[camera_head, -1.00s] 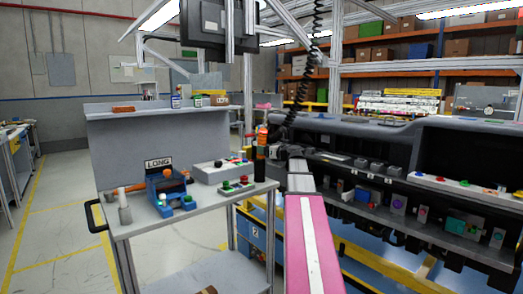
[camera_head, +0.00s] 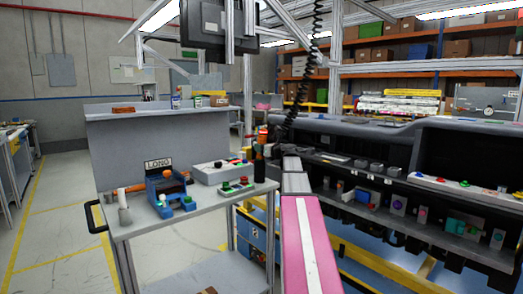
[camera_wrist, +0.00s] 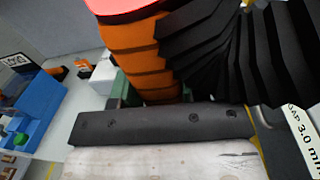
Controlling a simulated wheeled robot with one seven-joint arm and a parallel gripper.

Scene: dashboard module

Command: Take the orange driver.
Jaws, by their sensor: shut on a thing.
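The orange driver (camera_head: 262,138) stands upright above the right side of the grey workbench, with a dark lower part. Its black coiled cable (camera_head: 317,40) rises to the overhead frame. My gripper (camera_head: 268,150) is at the driver's body and shut on it. In the wrist view the driver (camera_wrist: 130,50) is a ribbed orange body with a pink-red end at the top. The black coils (camera_wrist: 215,50) cover its right side. The dark bar of my gripper crosses below it. The fingertips are mostly hidden there.
The workbench (camera_head: 145,222) holds a blue fixture (camera_head: 165,190) labelled LONG and button boxes (camera_head: 238,186). The long dark dashboard module (camera_head: 400,140) lies to the right, close to my arm. A monitor (camera_head: 220,22) hangs above. Open floor (camera_head: 60,200) is at the left.

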